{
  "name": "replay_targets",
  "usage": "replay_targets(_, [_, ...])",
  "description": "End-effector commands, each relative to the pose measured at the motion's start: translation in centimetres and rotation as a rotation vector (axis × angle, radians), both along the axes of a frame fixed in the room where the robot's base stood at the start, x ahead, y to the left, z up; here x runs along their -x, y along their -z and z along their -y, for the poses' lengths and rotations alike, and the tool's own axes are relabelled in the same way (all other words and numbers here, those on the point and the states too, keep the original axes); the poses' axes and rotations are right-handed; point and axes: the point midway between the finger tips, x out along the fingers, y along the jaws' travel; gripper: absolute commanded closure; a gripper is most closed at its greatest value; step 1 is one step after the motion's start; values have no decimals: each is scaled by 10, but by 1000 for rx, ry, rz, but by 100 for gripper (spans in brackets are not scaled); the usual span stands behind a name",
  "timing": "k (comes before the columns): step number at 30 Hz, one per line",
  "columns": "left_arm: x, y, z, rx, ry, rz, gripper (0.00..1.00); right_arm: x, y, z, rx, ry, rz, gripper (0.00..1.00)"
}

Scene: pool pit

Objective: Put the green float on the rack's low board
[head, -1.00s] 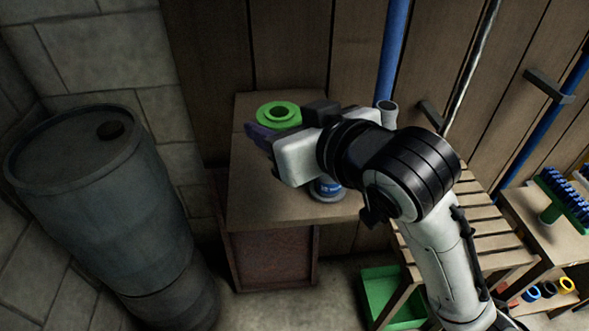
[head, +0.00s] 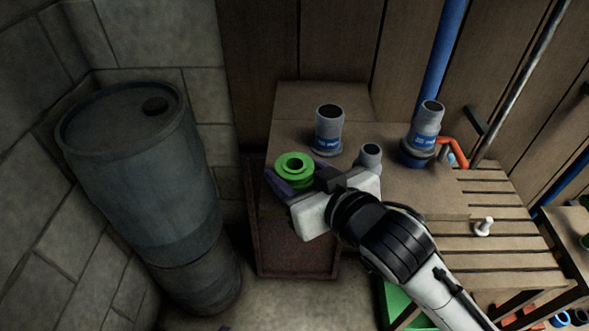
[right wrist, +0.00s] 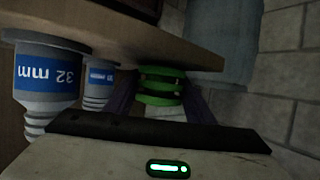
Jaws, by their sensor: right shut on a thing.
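The green float (head: 294,165) is a round, flanged piece with a hole in its top. My right gripper (head: 291,182) is shut on it with its purple fingers, at the left front edge of a wooden top. In the right wrist view the float (right wrist: 160,84) sits between both fingers (right wrist: 160,97), close to the board edge. I cannot tell whether it touches the wood. Which board is the rack's low one is not clear. A purple sliver at the bottom edge may be the tip of my left gripper (head: 225,328).
Grey fittings with blue labels stand on the wooden top (head: 400,190), one at the back (head: 329,130) and one at the right (head: 424,132). A dark drum (head: 150,200) stands left. A slatted bench (head: 500,230) and a green bin (head: 398,303) lie right.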

Motion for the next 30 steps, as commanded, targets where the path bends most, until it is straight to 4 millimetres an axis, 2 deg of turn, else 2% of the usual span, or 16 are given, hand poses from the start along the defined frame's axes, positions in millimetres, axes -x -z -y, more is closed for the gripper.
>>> replay_targets(8, [0, 0, 0, 0, 0, 1, 100, 0, 3, 0, -1, 0, 0, 73])
replay_targets(9, [0, 0, 0, 0, 1, 1, 100, 0, 3, 0, 0, 0, 0, 46])
replay_targets(12, [0, 0, 0, 0, 1, 1, 100, 0, 2, 0, 0, 0, 0, 32])
replay_targets(22, [-1, -1, 0, 0, 1, 2, 100, 0, -2, 0, -2, 0, 3, 32])
replay_targets(30, [-1, 1, 0, 0, 0, 3, 100, 33, -17, 20, -2, 0, 1, 32])
